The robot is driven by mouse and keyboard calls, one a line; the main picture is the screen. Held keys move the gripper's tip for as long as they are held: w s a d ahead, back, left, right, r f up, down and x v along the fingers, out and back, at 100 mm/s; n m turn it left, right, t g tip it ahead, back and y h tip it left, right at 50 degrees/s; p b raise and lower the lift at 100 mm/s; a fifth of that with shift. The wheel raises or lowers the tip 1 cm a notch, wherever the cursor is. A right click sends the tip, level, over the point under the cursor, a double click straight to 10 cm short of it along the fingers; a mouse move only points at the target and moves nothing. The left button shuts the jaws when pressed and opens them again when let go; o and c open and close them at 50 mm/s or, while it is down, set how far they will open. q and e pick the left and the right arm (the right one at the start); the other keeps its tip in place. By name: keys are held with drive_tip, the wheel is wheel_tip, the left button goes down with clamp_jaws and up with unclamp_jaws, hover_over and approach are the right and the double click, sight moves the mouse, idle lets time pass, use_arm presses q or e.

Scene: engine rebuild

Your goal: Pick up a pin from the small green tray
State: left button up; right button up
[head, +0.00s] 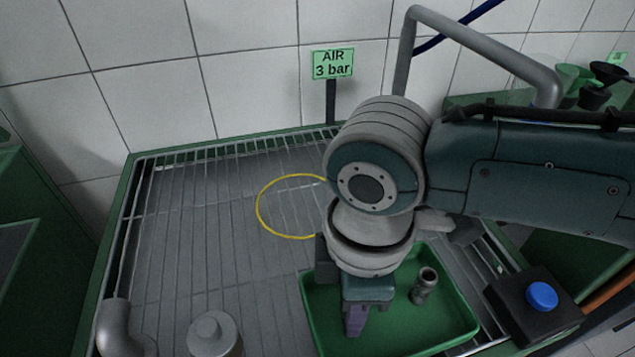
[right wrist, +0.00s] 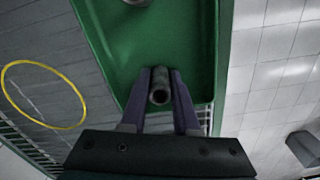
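The small green tray (head: 460,325) lies on the wire rack. A grey hollow pin (head: 425,285) stands in it, right of my right gripper. My right gripper (head: 355,320) points down into the tray, its purple fingers low over the tray floor. In the right wrist view, a grey hollow pin (right wrist: 160,88) is between the two fingers of this gripper (right wrist: 162,80). The fingers look slightly apart from it, one on each side. In the head view that pin is hidden behind the gripper. Another grey part (right wrist: 138,2) is cut off at the top edge. My left gripper is not in view.
A yellow ring (head: 260,208) lies on the rack, left of the tray. A dark box with a blue button (head: 541,296) is right of the tray. A grey cylindrical part (head: 213,335) stands at the front left. An "AIR 3 bar" sign (head: 332,64) stands behind. The rack's left middle is clear.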

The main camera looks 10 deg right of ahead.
clamp_jaws()
idle(0.3)
